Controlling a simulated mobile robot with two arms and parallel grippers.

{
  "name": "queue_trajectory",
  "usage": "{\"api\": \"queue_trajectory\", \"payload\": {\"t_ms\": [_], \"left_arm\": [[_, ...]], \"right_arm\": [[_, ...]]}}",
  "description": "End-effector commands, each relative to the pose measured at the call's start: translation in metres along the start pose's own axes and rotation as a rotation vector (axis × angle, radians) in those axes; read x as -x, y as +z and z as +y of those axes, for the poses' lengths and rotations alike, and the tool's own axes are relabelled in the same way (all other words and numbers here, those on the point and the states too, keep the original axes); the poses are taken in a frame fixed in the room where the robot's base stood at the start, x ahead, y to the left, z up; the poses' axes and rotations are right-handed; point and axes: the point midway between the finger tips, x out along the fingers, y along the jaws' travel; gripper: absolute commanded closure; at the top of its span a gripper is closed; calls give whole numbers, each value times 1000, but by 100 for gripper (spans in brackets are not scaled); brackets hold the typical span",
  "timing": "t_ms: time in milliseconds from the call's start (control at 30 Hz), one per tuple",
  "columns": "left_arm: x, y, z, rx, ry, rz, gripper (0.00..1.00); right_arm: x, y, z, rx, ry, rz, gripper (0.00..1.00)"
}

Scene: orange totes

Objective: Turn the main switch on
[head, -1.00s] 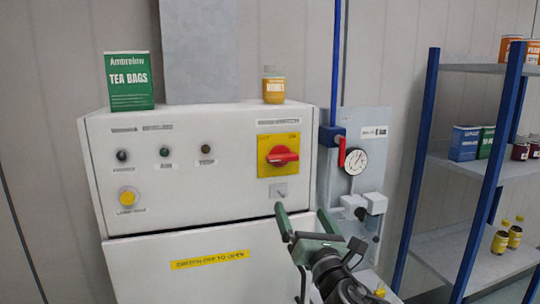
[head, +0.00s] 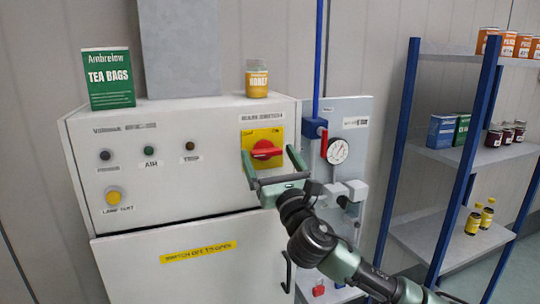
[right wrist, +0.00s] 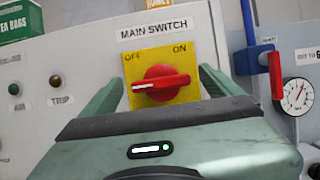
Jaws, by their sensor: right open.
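The main switch is a red rotary knob (head: 266,150) on a yellow plate (head: 262,135) on the white cabinet's front. In the right wrist view the knob (right wrist: 162,83) lies nearly level, its white mark at the left end, on the OFF side; ON is printed at the upper right. My right gripper (head: 270,160) is open and empty in front of the switch. Its green fingers (right wrist: 160,88) stand to the left and right of the knob, apart from it as far as I can see. My left gripper is not in view.
The white cabinet (head: 180,190) carries a tea box (head: 108,78) and a honey jar (head: 257,79) on top. Lamps and a yellow button (head: 113,196) are left of the switch. A red-handled valve (head: 324,143) and gauge (head: 338,151) are close on the right, before a shelf rack (head: 455,153).

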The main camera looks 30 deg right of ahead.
Motion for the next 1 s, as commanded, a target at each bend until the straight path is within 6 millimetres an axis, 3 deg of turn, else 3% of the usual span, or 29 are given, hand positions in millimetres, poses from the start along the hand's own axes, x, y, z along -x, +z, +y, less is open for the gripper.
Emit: {"api": "queue_trajectory", "payload": {"t_ms": [133,300,367,667,1000], "left_arm": [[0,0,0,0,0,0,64],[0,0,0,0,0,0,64],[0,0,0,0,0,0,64],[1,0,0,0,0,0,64],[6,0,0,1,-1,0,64]], "right_arm": [[0,-1,0,0,0,1,10],[0,-1,0,0,0,1,57],[0,0,0,0,0,1,70],[0,0,0,-39,-15,1,70],[0,0,2,-249,-101,1,70]]}}
